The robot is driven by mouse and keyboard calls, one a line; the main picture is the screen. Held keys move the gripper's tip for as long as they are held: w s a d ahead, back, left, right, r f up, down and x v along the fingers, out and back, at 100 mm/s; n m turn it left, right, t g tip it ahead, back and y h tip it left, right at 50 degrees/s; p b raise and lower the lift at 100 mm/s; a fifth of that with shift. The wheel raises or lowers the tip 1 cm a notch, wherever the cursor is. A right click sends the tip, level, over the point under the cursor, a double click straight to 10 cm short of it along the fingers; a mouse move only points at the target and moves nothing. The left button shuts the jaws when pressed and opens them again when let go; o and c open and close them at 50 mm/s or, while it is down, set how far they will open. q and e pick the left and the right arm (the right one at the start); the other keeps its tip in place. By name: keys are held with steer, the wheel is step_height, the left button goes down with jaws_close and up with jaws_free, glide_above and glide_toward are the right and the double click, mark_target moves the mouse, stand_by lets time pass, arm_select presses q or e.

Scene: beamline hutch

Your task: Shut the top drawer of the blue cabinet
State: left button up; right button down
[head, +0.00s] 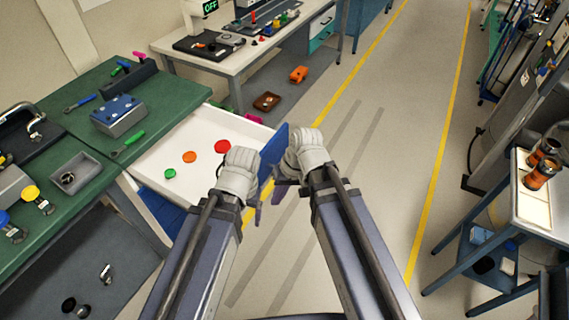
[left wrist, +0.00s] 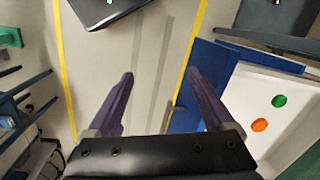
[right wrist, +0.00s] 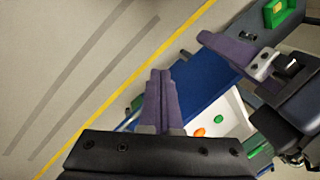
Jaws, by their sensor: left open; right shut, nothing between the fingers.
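The top drawer (head: 185,140) of the blue cabinet (head: 163,210) stands pulled out from under the green bench. Its pale inside holds a red, an orange and a green disc. Its blue front (head: 273,148) is partly hidden by my grippers; it also shows in the left wrist view (left wrist: 207,75) and the right wrist view (right wrist: 205,78). My left gripper (head: 257,193) is open and empty near the drawer front; its spread fingers show in the left wrist view (left wrist: 160,78). My right gripper (head: 281,188) is shut and empty, just outside the front. I cannot tell whether either touches it.
The green bench (head: 178,95) carries a blue-topped block (head: 118,114), a green-handled tool (head: 128,144) and other items. A white table (head: 530,195) with copper-coloured parts stands at the right. The floor between yellow lines is clear ahead.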

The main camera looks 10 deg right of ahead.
steer(key=w+f+m+t+y+b, duration=0.1)
steer(key=w+f+m+y+b, duration=0.2)
steer(key=f+b, duration=0.45)
steer(key=m+t+y+b, duration=0.6)
steer(key=t+y+b, duration=0.3)
steer(key=b, duration=1.4)
glide_toward(277, 151)
steer(key=shift+t+h, duration=0.5)
steer(key=shift+h, duration=0.1)
steer(key=x, duration=0.7)
steer(key=shift+s+a+r, duration=0.15)
steer(key=shift+s+a, duration=0.1)
steer(key=shift+s, duration=0.15)
steer(key=shift+a, duration=0.1)
steer(key=x, duration=3.8)
steer(key=shift+w, duration=0.1)
steer(key=shift+w+a, duration=0.2)
steer(key=shift+a, duration=0.05)
